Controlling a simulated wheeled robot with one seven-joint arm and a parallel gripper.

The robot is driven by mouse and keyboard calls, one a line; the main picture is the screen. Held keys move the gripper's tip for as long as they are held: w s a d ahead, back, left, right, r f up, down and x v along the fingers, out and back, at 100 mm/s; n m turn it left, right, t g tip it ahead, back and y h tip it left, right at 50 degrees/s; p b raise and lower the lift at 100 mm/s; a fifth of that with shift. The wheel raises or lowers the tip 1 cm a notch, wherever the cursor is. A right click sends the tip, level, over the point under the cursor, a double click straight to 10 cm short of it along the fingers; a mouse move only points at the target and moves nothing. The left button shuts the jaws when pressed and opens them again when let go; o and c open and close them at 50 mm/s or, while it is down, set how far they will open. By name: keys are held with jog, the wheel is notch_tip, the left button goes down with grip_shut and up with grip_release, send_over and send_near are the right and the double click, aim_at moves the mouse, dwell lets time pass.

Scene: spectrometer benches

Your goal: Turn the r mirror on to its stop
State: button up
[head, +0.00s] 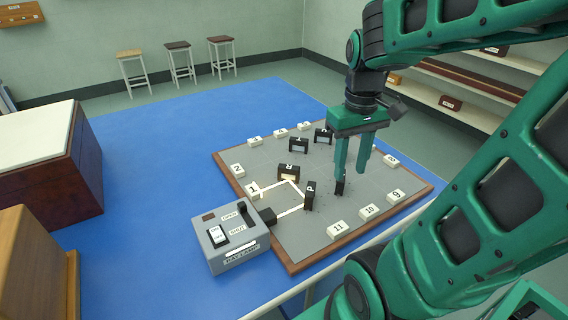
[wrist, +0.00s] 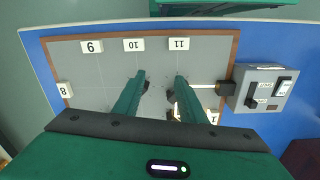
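Several small black mirror blocks stand on the grey board (head: 265,160). One block (head: 288,172) near the left-middle has a label that looks like R, though it is small and tilted. A block marked P (head: 310,195) stands in front of it. Another dark block (head: 341,187) is partly hidden by my gripper, and its label cannot be read. My gripper (head: 351,174) points down over the board, right of P, with its two fingers apart. In the wrist view my gripper (wrist: 160,76) shows a clear gap, with dark blocks partly hidden behind the fingers.
A grey lamp box (head: 232,238) with switches stands at the board's front left. A bright beam runs from it to P, to the R-like block, then toward tile 1 (head: 254,189). Numbered white tiles line the board. Two more black blocks (head: 298,145) (head: 323,136) stand farther back.

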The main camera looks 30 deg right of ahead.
jog(key=w+n, duration=0.5)
jog(key=w, duration=0.4)
jog(key=n, duration=0.6)
send_near(289, 166)
notch_tip(289, 166, down, 8)
jog(key=shift+f, duration=0.2)
